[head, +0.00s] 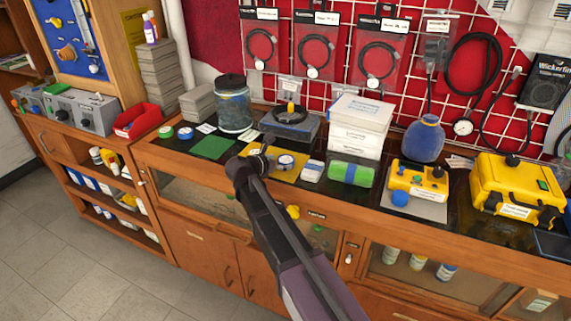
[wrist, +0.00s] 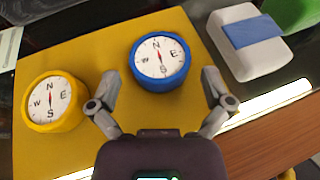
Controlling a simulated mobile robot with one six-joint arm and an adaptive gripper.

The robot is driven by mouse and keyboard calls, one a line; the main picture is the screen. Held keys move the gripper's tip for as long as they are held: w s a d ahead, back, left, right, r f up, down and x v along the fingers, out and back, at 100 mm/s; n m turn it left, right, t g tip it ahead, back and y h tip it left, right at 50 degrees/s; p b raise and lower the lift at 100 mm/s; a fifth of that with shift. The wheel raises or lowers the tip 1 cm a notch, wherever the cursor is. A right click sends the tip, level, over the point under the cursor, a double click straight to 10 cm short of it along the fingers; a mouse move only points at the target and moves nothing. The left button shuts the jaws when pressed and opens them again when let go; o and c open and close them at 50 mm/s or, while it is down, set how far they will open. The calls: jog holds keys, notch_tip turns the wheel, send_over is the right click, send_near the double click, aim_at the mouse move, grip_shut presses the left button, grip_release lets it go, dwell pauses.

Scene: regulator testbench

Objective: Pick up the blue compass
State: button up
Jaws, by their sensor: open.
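The blue compass (wrist: 159,60) has a round blue rim and a white dial with a red needle. It lies face up on a yellow mat (wrist: 92,52) and also shows in the head view (head: 286,161), just right of my gripper (head: 264,151). In the wrist view my gripper (wrist: 160,82) is open and empty, with one finger to each side of the compass's near part. I cannot tell the height of the fingertips above the mat. A yellow compass (wrist: 52,102) lies on the mat to the left.
A white box with a blue band (wrist: 250,40) stands right of the mat, with a green object (wrist: 292,12) behind it. In the head view a jar (head: 233,106) and a dark device (head: 290,122) stand behind the mat. A green mat (head: 210,147) is to the left.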

aim_at(282, 161)
jog(key=shift+b+x, duration=0.4)
jog(key=shift+x, duration=1.15)
jog(key=c, duration=0.9)
jog(key=shift+r, duration=0.2)
notch_tip(282, 161, up, 4)
jog(key=p, duration=0.4)
jog(key=shift+f, duration=0.2)
jog(key=s+d, duration=0.1)
jog(key=s, duration=0.4)
jog(key=s+d, duration=0.1)
jog(key=s, duration=0.4)
jog(key=s+d+r+p, duration=0.1)
jog(key=s+d, duration=0.1)
jog(key=s, duration=0.3)
jog(key=shift+s, duration=0.3)
